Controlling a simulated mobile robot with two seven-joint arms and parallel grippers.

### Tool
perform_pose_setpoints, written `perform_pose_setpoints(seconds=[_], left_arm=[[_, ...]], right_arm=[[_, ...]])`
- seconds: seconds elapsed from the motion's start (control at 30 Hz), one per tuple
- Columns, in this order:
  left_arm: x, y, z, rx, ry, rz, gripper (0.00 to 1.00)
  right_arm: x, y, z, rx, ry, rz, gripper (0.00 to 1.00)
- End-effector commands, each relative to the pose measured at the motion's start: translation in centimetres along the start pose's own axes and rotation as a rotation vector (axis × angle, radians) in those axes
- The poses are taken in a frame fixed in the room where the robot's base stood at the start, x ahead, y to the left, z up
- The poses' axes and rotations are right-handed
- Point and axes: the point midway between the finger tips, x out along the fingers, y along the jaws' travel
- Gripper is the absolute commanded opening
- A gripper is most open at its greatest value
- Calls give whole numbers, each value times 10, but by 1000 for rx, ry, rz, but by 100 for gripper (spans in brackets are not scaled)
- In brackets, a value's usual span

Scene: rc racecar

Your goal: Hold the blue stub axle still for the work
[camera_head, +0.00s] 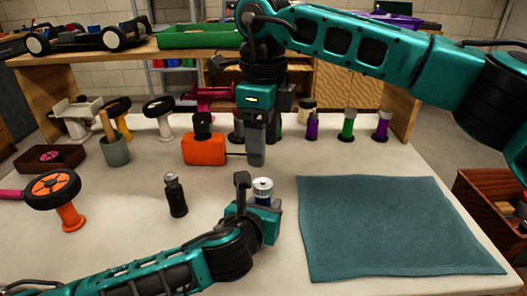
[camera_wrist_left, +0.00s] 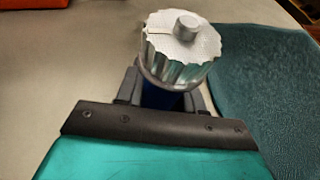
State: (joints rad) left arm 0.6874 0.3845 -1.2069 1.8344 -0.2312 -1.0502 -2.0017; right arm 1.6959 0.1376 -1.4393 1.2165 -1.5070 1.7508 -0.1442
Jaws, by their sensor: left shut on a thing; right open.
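The blue stub axle (camera_head: 263,199) stands upright near the middle of the table, with a silver ridged top (camera_head: 262,186). My left gripper (camera_head: 257,203) is shut around its body from the near side. In the left wrist view the ridged silver top with its small round knob (camera_wrist_left: 183,45) rises above my left gripper (camera_wrist_left: 165,95), and a strip of its blue body (camera_wrist_left: 160,97) shows between the fingers. Its lower end is hidden. My right gripper (camera_head: 256,148) is open, pointing down above the table, behind the axle and apart from it.
A teal mat (camera_head: 390,230) lies at the right. A black bottle-like piece (camera_head: 175,194) stands to the left of the axle. An orange box (camera_head: 204,150) with a thin rod sits beside my right gripper. Purple and green pieces (camera_head: 348,125) stand at the back. A wheel on an orange stand (camera_head: 70,215) is far left.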

Motion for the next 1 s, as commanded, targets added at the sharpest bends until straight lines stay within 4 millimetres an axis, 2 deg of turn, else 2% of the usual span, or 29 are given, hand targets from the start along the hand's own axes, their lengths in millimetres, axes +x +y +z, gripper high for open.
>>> perform_pose_setpoints(seconds=[0.37, 0.4, 0.67, 1.0], left_arm=[[0, -1, -1, 0, 2, -2, 5], [0, -1, -1, 0, 2, -2, 41], [0, -1, 0, 0, 0, -2, 66], [-4, -1, 0, 0, -1, -3, 67]], right_arm=[[-1, -1, -1, 3, 1, -1, 65], [-1, -1, -1, 3, 1, -1, 65], [-1, -1, -1, 3, 1, -1, 65], [-1, -1, -1, 4, 1, -1, 65]])
